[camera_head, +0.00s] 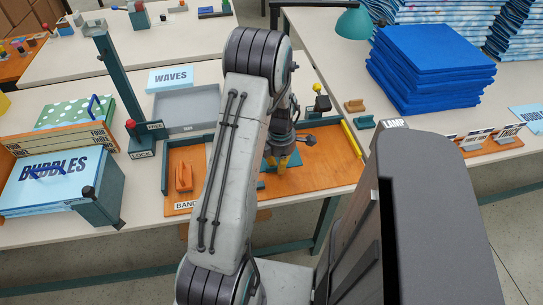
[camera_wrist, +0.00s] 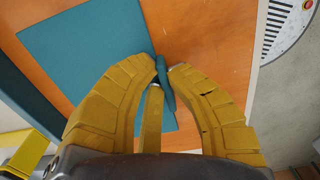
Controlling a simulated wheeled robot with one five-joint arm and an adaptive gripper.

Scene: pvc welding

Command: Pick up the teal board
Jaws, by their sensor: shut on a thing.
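The teal board (camera_wrist: 85,50) is a flat plate over the orange work surface in the wrist view. It also shows in the head view (camera_head: 268,162), partly hidden by my gripper. My gripper (camera_wrist: 165,75) points down with its yellow fingers shut on a narrow, darker teal strip at the board's right edge. The strip looks like part of the board, but the fingers hide the join. I cannot tell whether the board rests on the orange surface or is slightly raised.
A grey tray (camera_head: 190,105) lies behind. A yellow bar (camera_head: 351,141) edges the orange surface on the right. A tall teal post (camera_head: 118,75) and stacked blue sheets (camera_head: 430,65) stand farther out.

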